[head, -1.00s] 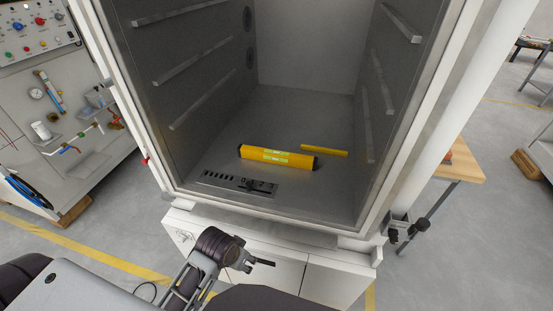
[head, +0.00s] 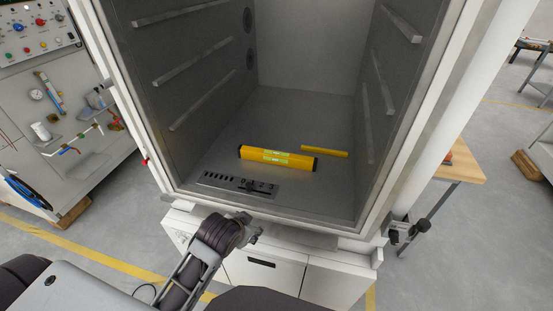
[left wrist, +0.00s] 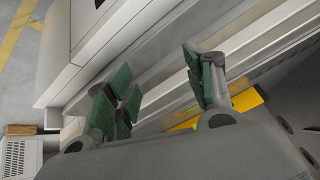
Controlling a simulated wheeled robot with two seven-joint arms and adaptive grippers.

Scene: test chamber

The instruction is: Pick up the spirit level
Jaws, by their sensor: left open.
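The spirit level (head: 300,162) is a yellow bar with black ends and pale green vial windows. It lies flat on the grey floor of the open test chamber, slightly slanted, in the head view. My left gripper (head: 250,229) is outside, by the chamber's front sill, lower and nearer than the level, and apart from it. In the left wrist view my left gripper (left wrist: 160,90) has its green-padded fingers spread, with nothing between them. A yellow piece (left wrist: 248,99) shows partly behind the right finger; I cannot tell whether it is the level. My right gripper is not in view.
A thinner yellow bar (head: 325,151) lies behind the level. A dark slotted plate (head: 238,184) lies at the front left of the chamber floor. Side walls with shelf rails (head: 205,105) and the front frame (head: 412,130) bound the opening. The floor at the right front is clear.

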